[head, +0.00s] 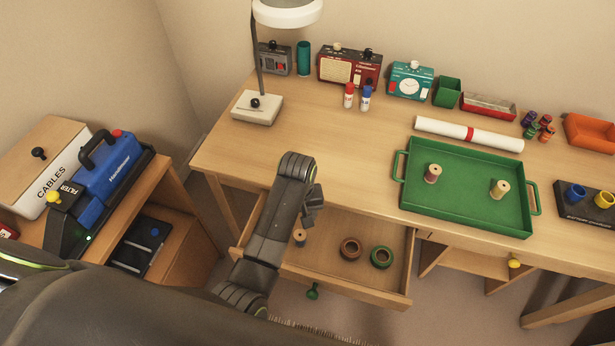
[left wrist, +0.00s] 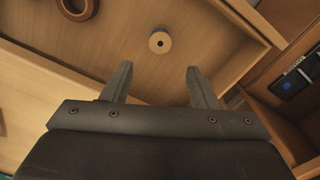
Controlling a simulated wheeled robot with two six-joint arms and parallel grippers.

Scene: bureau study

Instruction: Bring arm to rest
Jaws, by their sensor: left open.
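My left arm reaches in from the lower left over the open desk drawer (head: 335,283). Its gripper (head: 312,205) is above the drawer's left part, partly hidden by the wrist in the head view. In the left wrist view the gripper (left wrist: 160,82) has its two fingers spread wide with nothing between them. A small wooden spool (head: 299,238) stands in the drawer, apart from the fingers; it also shows in the left wrist view (left wrist: 160,42), beyond the fingertips. My right gripper is not in view.
A brown ring (head: 350,249) and a green ring (head: 381,257) lie in the drawer. A green tray (head: 465,208) with two spools is on the desk. A lamp (head: 257,107) stands at the desk's back left. A blue case (head: 108,168) sits on the left cabinet. The desk's left-middle is clear.

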